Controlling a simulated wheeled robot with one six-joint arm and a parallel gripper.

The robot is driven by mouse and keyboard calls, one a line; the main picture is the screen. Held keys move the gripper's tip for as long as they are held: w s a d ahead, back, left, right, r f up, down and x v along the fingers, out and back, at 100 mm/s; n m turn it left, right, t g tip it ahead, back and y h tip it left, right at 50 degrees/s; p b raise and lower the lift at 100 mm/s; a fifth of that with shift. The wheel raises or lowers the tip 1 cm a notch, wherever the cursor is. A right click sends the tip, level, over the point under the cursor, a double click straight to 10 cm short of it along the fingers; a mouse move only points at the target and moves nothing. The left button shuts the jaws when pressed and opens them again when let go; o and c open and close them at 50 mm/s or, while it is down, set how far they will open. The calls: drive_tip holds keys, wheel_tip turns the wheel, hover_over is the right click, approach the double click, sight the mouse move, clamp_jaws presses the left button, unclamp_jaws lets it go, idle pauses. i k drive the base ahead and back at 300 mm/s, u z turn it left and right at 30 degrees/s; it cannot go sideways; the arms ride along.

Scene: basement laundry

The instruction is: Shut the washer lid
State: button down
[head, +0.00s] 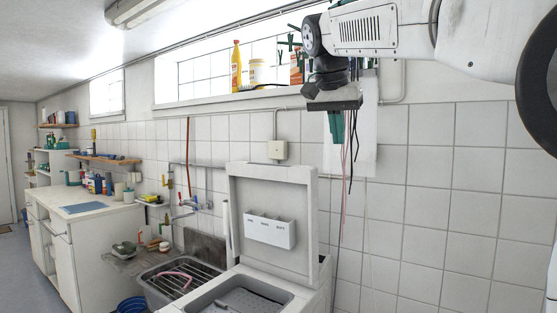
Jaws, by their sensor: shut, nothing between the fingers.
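The washer (310,288) stands at the bottom centre, a white top-loader cut off by the lower edge of the picture. Its lid (275,192) is open and stands upright at the back of the washer, close to the tiled wall. A white three-part tray (270,230) is fixed to the lid's inner face. The grey opening of the washer (240,297) is uncovered. My gripper (343,135) points down, above and to the right of the lid in the picture, apart from it. Its green fingers are shut and empty.
A metal sink (170,284) with a rack is left of the washer. A white cabinet (92,228) stands farther left. Bottles, including a yellow one (236,68), stand on the window sill. Cords and a white sheet (362,150) hang behind my gripper. The tiled wall at right is bare.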

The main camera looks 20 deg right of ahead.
sight(273, 208)
drive_tip(key=u, duration=0.05)
drive_tip(key=i, duration=1.25)
drive_tip(key=z, duration=0.2)
